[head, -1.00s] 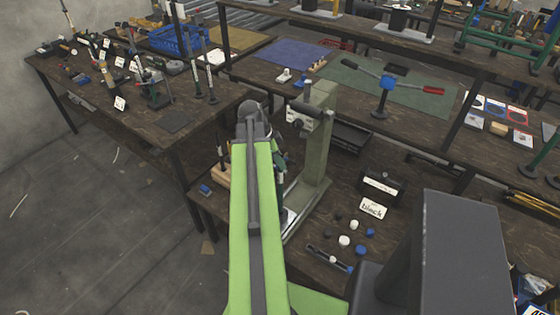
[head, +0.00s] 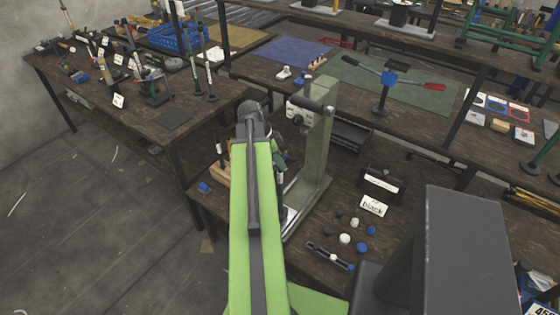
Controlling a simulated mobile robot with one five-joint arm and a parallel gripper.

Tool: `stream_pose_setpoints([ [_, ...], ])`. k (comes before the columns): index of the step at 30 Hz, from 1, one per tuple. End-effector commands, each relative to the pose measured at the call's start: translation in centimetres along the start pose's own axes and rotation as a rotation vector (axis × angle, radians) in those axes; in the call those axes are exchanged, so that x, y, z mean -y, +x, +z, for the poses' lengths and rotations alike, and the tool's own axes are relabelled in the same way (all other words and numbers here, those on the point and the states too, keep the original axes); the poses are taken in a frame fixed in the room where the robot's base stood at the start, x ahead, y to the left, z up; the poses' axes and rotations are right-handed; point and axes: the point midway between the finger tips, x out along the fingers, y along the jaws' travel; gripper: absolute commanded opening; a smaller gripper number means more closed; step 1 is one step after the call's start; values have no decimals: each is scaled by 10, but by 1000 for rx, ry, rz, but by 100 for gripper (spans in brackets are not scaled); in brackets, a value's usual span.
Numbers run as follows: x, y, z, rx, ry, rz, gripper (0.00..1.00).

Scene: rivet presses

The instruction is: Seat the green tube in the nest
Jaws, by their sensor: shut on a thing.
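My lime-green arm reaches forward from the bottom of the head view to a dark joint, in front of the press. My gripper is hidden behind this arm, so its jaws and anything in them do not show. A pale green press (head: 318,150) stands on the bench just right of the arm. A small dark green part (head: 281,160) shows between arm and press; I cannot tell whether it is the green tube. The nest cannot be made out; the lower front of the press is partly covered by my arm.
A wooden block (head: 222,172) and a small blue piece (head: 204,187) lie left of the arm. A card reading "black" (head: 374,206), a dark box (head: 382,183) and several black, white and blue caps lie right of the press. A blue crate (head: 176,40) stands on the left table.

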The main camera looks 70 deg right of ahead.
Motion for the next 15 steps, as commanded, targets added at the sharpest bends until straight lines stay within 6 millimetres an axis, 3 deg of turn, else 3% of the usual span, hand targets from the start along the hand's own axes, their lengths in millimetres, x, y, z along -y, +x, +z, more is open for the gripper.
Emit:
stream_pose_setpoints([
  [15,0,13,5,0,0,0,0],
])
